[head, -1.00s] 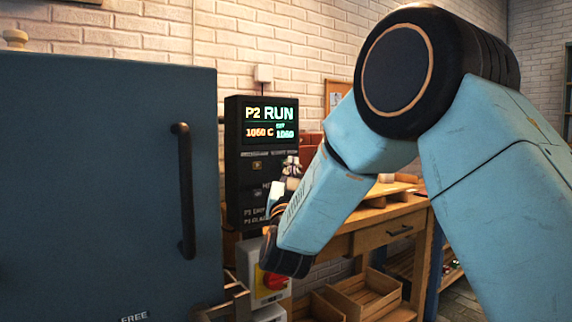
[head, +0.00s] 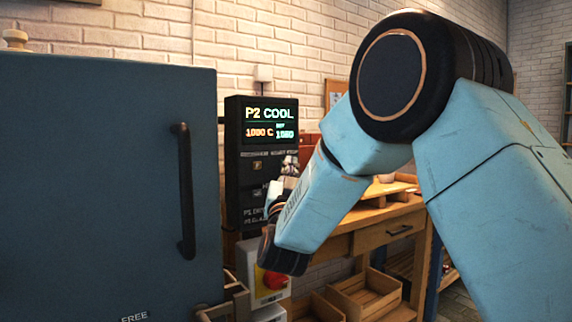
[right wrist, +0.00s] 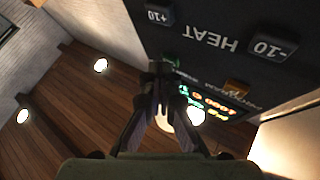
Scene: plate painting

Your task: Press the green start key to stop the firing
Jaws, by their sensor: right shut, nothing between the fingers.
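The black control panel (head: 232,185) stands beside the kiln, and its screen (head: 270,122) reads "P2 COOL" above temperature figures. The same screen shows upside down in the right wrist view (right wrist: 212,100). My right gripper (head: 290,168) is shut and empty, with its fingertips at the panel face. In the right wrist view the shut fingertips (right wrist: 160,68) are at the green key (right wrist: 173,59), which is mostly hidden behind them. I cannot tell whether they touch it. My left gripper is not in view.
The blue kiln door (head: 95,190) with a dark handle (head: 185,190) fills the left. A red rotary switch (head: 275,280) sits below the panel. A wooden bench (head: 385,222) stands behind my right arm. Keys marked -10 (right wrist: 272,42) and +10 (right wrist: 160,14) flank the word HEAT.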

